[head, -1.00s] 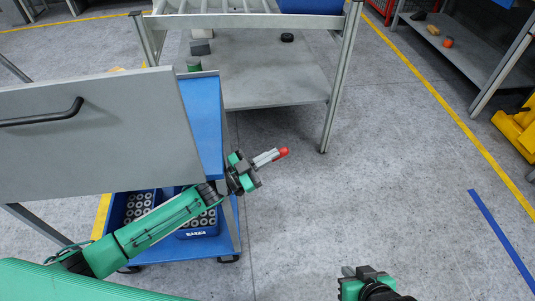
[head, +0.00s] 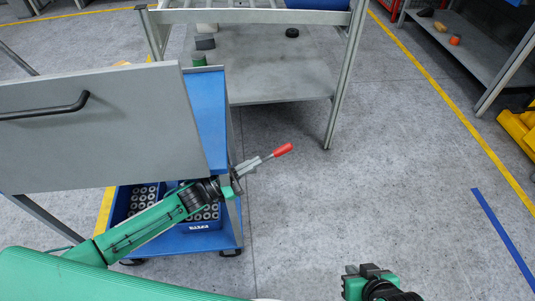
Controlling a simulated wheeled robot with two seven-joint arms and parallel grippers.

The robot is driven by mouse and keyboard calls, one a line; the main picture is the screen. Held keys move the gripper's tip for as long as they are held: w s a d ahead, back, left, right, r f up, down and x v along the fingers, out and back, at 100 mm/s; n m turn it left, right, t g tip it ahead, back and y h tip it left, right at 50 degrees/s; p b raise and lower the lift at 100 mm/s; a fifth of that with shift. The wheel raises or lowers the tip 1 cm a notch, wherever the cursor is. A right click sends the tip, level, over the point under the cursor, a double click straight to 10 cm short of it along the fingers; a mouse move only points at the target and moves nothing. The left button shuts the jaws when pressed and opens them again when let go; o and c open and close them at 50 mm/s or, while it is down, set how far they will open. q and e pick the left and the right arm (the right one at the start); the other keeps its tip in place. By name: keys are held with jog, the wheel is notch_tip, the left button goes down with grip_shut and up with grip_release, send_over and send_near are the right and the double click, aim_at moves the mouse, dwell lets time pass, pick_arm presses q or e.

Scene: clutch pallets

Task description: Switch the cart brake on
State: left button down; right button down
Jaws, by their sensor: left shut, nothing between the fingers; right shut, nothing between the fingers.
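The blue cart (head: 212,120) stands at the left with a grey panel on its near side. Its brake lever, a grey metal arm with a red grip (head: 283,150), sticks out from the cart's right side and points right and slightly up. My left gripper (head: 236,185) is shut and empty beside the lever's bracket, below and left of the red grip. Its fingers are small and partly overlap the bracket, so I cannot tell whether they touch it. My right gripper (head: 350,276) is shut and empty over the floor at the bottom.
Blue bins (head: 201,226) with ring-shaped parts sit on the cart's lower shelf. A grey rack (head: 285,80) stands behind the cart. Another shelf (head: 470,50) and a yellow object (head: 518,128) are at the right. The floor between is clear.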

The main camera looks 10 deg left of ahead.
pick_arm(q)
jog(key=v, duration=0.7)
dwell(0.3)
